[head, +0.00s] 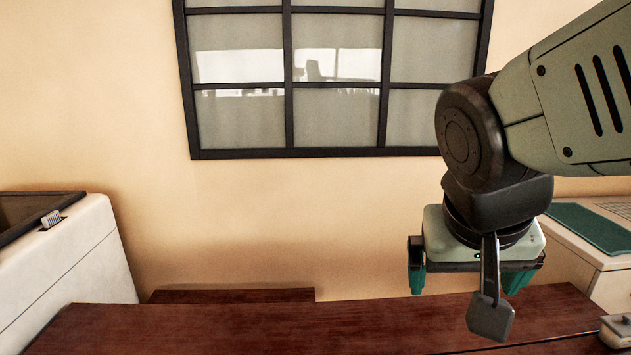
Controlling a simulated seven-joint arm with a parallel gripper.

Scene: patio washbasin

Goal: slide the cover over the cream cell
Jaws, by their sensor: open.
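My gripper (465,288) hangs fingers-down above the dark red-brown wooden top, right of the middle in the head view. Its teal fingers are spread apart, with nothing seen between them. A grey bracket with a flat end hangs in front of the gripper and hides part of the space between the fingers. A pale box-like piece with a small knob (617,328) is cut off at the bottom right corner. I cannot tell whether it is the cover or the cream cell. No other candidate for either shows clearly.
The wooden top (280,332) looks clear across its visible left and middle part. A white unit (85,265) with a dark-framed top stands at the left. A cream cabinet (570,240) with a teal mat (588,226) stands at the right behind my arm. A dark-framed window (335,80) is on the wall.

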